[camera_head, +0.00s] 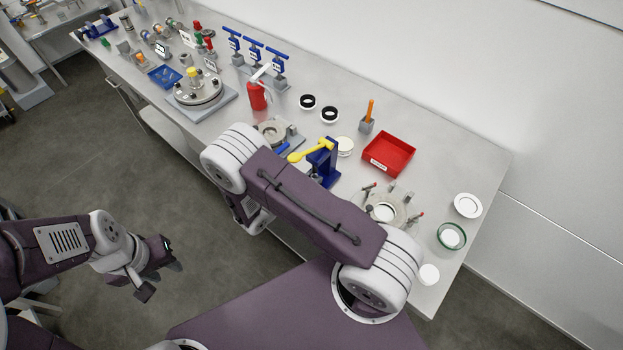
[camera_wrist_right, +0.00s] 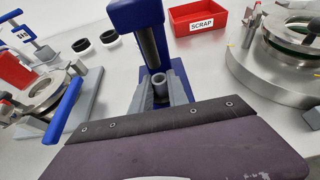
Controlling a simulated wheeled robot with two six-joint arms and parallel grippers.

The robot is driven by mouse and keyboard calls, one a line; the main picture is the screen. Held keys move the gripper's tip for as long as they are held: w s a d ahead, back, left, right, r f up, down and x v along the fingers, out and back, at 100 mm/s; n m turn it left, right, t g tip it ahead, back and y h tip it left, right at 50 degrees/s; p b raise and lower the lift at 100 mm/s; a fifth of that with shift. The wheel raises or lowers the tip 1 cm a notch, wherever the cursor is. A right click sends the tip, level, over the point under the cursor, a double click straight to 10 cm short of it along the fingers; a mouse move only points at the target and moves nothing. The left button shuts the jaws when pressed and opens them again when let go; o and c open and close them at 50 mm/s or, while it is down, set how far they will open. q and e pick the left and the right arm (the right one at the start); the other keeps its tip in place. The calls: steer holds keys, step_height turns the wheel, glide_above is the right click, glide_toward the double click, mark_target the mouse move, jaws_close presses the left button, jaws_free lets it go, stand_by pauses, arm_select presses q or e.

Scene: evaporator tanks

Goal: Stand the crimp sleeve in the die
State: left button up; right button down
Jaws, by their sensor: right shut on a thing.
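The crimp sleeve (camera_wrist_right: 160,85) is a small grey tube with its open end showing in the right wrist view. My right gripper (camera_wrist_right: 162,94) is shut on it, with the grey fingers on either side. In the head view this gripper is hidden behind my right arm. The blue press (camera_wrist_right: 135,14) stands just beyond the sleeve; in the head view it (camera_head: 326,162) has a yellow handle (camera_head: 310,151). The die is not clearly visible, and I cannot tell whether the sleeve touches it. My left gripper (camera_head: 160,274) is open and empty, off the bench over the floor.
A red scrap bin (camera_head: 388,154) is behind the press. A round clamped fixture (camera_head: 386,209) stands to its right and another fixture (camera_head: 270,131) to its left. Two black-and-white rings (camera_head: 329,114) and a red extinguisher-like bottle (camera_head: 257,96) stand farther left.

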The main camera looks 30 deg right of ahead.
stand_by(0.3)
steer(key=c, duration=1.2)
jaws_free()
steer(key=shift+a, duration=0.1)
steer(key=shift+s+a, duration=0.6)
steer(key=shift+a, duration=0.75)
steer(key=shift+s+a, duration=0.55)
steer(key=shift+a, duration=0.85)
steer(key=shift+s+a, duration=0.6)
steer(key=shift+a, duration=0.75)
